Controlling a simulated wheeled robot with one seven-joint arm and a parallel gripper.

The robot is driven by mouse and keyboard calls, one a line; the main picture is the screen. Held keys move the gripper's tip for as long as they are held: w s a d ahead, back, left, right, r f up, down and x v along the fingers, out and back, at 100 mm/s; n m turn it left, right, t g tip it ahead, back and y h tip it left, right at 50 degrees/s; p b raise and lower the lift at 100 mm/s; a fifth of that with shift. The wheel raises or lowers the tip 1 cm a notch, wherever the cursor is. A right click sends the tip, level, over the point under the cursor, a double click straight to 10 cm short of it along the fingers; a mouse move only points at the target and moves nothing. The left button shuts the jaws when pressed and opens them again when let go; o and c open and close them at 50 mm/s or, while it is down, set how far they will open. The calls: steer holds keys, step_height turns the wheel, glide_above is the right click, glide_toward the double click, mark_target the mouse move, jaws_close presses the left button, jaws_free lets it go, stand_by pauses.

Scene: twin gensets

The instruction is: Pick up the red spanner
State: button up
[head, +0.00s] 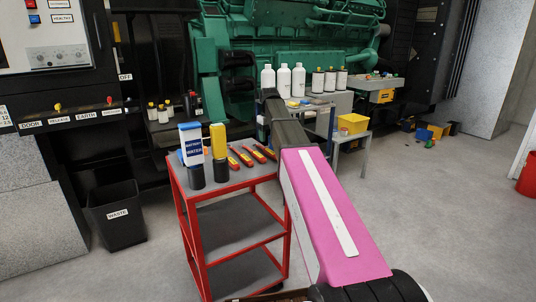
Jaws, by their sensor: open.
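Several slim red tools with yellow and dark parts (241,156) lie side by side on the grey top of a red cart (212,183). They are too small to tell which is the red spanner. My arm, with a pink link and dark links, reaches forward from the lower right past the cart's right side. It covers part of the cart's right edge and what lies behind it. My gripper's fingers cannot be made out; the arm's far end is dark and hides them.
A white-and-blue bottle (191,145) and a yellow-topped bottle (218,141) stand left of the tools. A black waste bin (117,212) is left of the cart. A yellow bin (353,123) sits on a bench behind.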

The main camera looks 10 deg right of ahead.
mark_target(269, 150)
steer(key=shift+s+f, duration=0.15)
steer(key=shift+f, duration=3.3)
jaws_close()
